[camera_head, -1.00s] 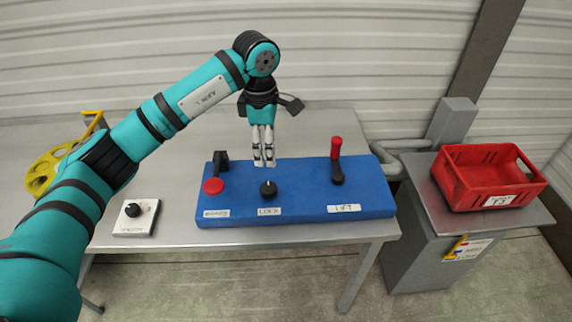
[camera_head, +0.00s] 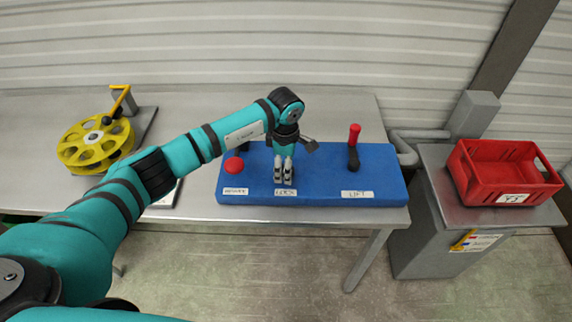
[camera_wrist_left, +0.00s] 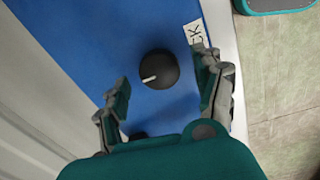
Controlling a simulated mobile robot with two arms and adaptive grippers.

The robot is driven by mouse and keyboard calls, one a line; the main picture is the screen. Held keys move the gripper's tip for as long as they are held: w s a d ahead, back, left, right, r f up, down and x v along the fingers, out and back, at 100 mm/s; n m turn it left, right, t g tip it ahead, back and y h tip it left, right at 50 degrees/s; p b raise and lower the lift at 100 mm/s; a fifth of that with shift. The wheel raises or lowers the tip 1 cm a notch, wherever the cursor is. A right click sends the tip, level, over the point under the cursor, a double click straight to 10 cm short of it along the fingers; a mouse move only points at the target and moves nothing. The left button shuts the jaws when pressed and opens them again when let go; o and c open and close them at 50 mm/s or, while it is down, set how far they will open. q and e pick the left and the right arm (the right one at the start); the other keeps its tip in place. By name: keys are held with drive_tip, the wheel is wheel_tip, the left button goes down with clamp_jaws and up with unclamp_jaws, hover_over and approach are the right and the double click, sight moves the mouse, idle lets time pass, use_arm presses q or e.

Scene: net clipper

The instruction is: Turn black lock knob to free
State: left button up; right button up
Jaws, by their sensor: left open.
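The black lock knob (camera_wrist_left: 158,70) shows in the left wrist view, round with a white pointer line. It sits on the blue panel (camera_wrist_left: 65,25) beside a white label (camera_wrist_left: 194,32) with part of its lettering showing. My left gripper (camera_wrist_left: 163,93) is open, its two fingers apart on either side of the knob's near side. In the head view my left gripper (camera_head: 284,180) points down over the blue panel (camera_head: 385,180) just above the lock label (camera_head: 286,192), and it hides the knob there. I cannot tell whether the fingers touch the knob.
A red mushroom button (camera_head: 233,165) is left of the gripper, and a red-handled lever (camera_head: 354,140) is to its right. A yellow reel (camera_head: 95,145) stands on the table at left. A red crate (camera_head: 500,172) sits on a grey cabinet at right.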

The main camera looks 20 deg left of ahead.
use_arm(q)
drive_tip(key=shift+f, duration=0.7)
drive_tip(key=shift+w+f, duration=0.1)
use_arm(e)
drive_tip(key=shift+s+r, duration=0.1)
drive_tip(key=shift+s, duration=0.1)
use_arm(q)
drive_tip(key=c, duration=1.1)
drive_tip(key=shift+c, duration=0.2)
use_arm(e)
drive_tip(key=shift+s+d, duration=0.1)
